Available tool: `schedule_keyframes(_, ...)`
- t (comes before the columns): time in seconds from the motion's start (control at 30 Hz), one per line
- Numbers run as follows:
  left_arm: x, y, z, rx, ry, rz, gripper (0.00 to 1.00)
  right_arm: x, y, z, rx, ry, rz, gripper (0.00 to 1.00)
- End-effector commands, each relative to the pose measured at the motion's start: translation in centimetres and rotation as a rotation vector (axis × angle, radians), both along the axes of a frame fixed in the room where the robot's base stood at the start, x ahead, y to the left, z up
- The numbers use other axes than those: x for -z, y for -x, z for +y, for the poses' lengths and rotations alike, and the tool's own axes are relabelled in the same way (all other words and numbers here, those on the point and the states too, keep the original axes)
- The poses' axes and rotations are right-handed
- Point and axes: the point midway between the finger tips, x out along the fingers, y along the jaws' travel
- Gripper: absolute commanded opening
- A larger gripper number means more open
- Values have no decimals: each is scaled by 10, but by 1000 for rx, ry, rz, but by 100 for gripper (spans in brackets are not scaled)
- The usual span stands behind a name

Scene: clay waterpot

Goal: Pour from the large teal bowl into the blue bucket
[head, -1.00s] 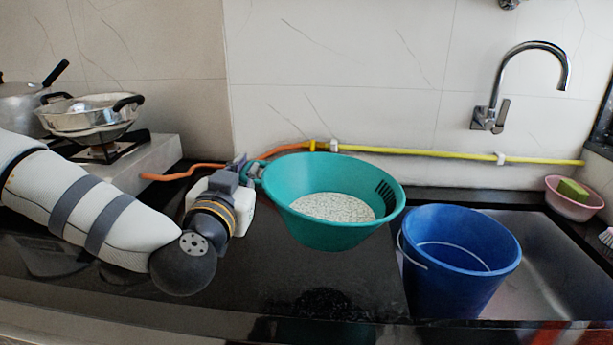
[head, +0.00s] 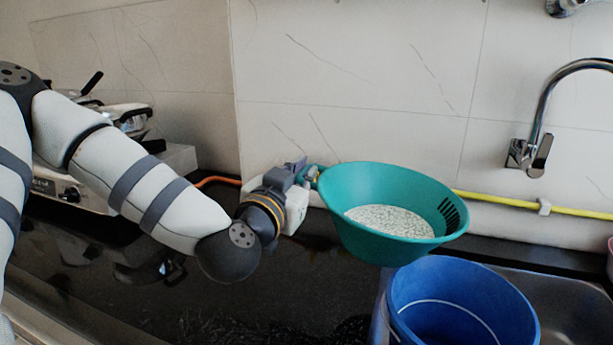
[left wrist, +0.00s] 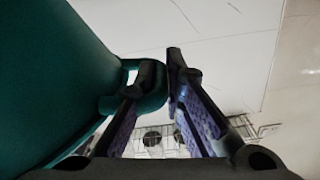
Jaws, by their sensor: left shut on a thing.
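The large teal bowl (head: 365,195) holds a layer of white grains and has slots in its right wall. In the head view it is raised above the black counter, nearly level, with its right side close to and above the rim of the blue bucket (head: 450,310). My left gripper (head: 308,174) is shut on the bowl's handle at its left side. In the left wrist view the fingers of my left gripper (left wrist: 160,85) close around the handle, with the bowl (left wrist: 55,75) filling the left. The bucket's bottom is cut off in the head view. My right gripper is not in view.
The bucket stands in the steel sink (head: 565,295) at the right. A curved faucet (head: 535,140) is on the wall behind it. A yellow pipe (head: 500,202) runs along the wall. The counter's middle is clear.

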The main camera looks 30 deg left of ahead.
Motion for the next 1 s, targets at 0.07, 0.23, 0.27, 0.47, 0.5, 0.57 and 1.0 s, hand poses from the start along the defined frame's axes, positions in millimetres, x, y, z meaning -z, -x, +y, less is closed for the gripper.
schedule_keyframes(0.07, -1, 0, 0, 0, 1, -2, 0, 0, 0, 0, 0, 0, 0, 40)
schedule_keyframes(0.23, -2, 0, -3, 1, -48, 8, 0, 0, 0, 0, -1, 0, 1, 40)
schedule_keyframes(0.27, -2, -1, -5, 1, -67, 12, 0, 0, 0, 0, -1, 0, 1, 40)
schedule_keyframes(0.47, -4, -3, -16, 2, -230, 42, 0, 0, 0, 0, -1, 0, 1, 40)
schedule_keyframes(0.5, -5, -3, -19, 2, -264, 48, 0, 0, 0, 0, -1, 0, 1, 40)
schedule_keyframes(0.57, -5, -4, -20, 0, -293, 54, 0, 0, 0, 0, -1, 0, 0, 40)
schedule_keyframes(1.0, -5, -4, -20, 0, -286, 52, 0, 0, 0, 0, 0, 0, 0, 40)
